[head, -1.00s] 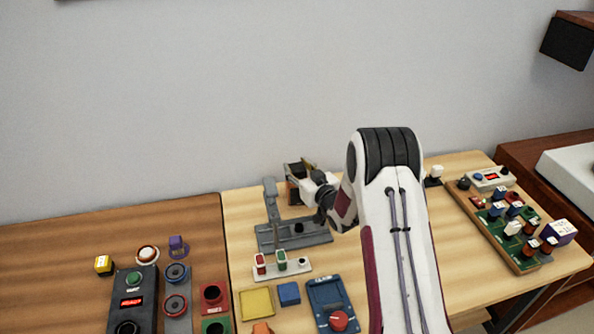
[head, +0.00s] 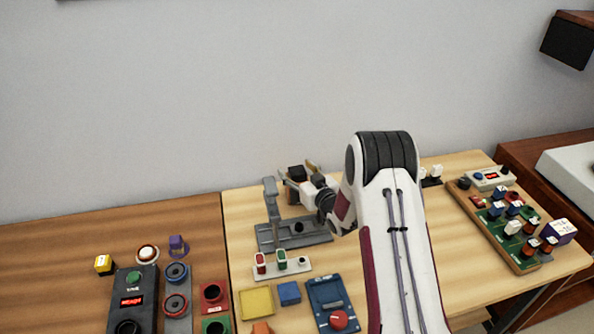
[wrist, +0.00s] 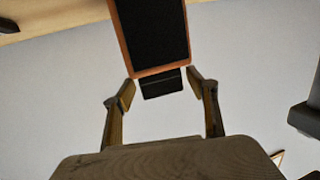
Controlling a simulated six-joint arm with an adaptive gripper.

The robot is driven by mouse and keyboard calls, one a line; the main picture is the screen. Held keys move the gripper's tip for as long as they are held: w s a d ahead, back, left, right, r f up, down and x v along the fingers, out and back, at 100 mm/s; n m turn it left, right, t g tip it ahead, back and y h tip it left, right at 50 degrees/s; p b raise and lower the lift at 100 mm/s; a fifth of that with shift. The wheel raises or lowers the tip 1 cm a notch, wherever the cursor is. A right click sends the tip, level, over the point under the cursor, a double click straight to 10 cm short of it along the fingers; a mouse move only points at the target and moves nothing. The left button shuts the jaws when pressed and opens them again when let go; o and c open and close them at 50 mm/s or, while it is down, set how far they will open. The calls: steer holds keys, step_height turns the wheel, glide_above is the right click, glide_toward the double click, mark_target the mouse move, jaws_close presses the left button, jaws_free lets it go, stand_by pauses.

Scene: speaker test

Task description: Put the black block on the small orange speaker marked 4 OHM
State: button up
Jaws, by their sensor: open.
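The black block (head: 296,172) is at the back of the light table, between the fingertips of my gripper (head: 299,176). In the wrist view my gripper (wrist: 162,80) is open, with a finger apart on each side of the black block (wrist: 162,86). That view is turned over, with the table at the top. There the block meets the end of a black-faced, orange-edged speaker (wrist: 152,38), so it appears to sit on top of it. In the head view, the speaker (head: 292,196) is mostly hidden behind my gripper. No 4 OHM marking is readable.
A grey stand (head: 272,205) with an upright post is just in front and left. A white strip (head: 283,269) with red and green parts lies nearer. A crowded component board (head: 510,228) is at right. The wall is behind.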

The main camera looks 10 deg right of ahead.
steer(key=shift+r, duration=0.15)
steer(key=v, duration=1.2)
stand_by(0.3)
stand_by(0.6)
steer(key=s+r+m+g+h, duration=0.1)
steer(key=s+r+g+h, duration=0.1)
steer(key=s+r, duration=0.5)
steer(key=s+r+g+h, duration=0.3)
steer(key=s+r, duration=0.2)
steer(key=r, duration=0.5)
steer(key=s+a+r+g, duration=0.1)
steer(key=s+a+g, duration=0.1)
steer(key=s, duration=1.3)
steer(key=s+a+r+m+g+y, duration=0.1)
steer(key=s+a+g, duration=0.2)
steer(key=s, duration=1.2)
steer(key=shift+a+r+m, duration=0.3)
steer(key=shift+a, duration=0.3)
